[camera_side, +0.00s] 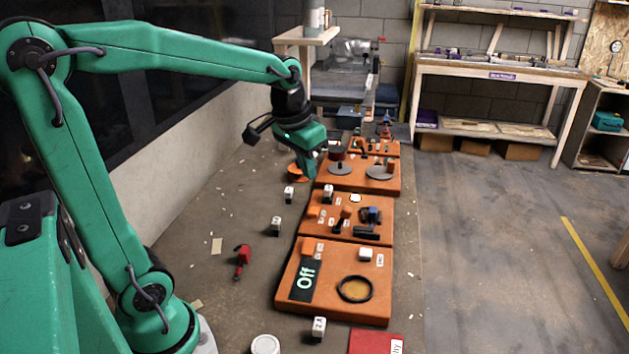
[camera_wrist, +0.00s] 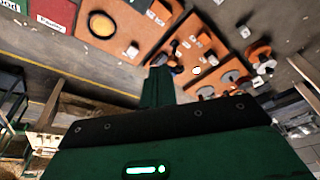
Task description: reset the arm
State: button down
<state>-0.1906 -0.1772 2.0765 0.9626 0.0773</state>
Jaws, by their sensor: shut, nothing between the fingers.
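My green arm reaches from the left of the side view out over the row of orange boards. My gripper (camera_side: 308,168) points down above the left edge of the boards, near the middle of the row. Its fingers are shut with nothing between them. In the wrist view my gripper (camera_wrist: 158,88) shows as a dark green finger shape in the middle, with the boards behind it. No held object shows in either view.
A red tool (camera_side: 242,258) and small white blocks (camera_side: 276,225) lie left of the boards. A wooden workbench (camera_side: 500,75) stands at the back right. Floor at right is clear.

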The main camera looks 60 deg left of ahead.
jog(key=s+d+t, duration=0.1)
jog(key=s+d, duration=0.2)
jog(key=s, duration=0.3)
jog(key=s+d+m+t, duration=0.1)
jog(key=s+d, duration=0.2)
jog(key=s, duration=0.3)
jog(key=shift+s+d+f+h, duration=0.25)
jog(key=shift+d+h, duration=0.05)
jog(key=shift+d, duration=0.05)
dwell(0.5)
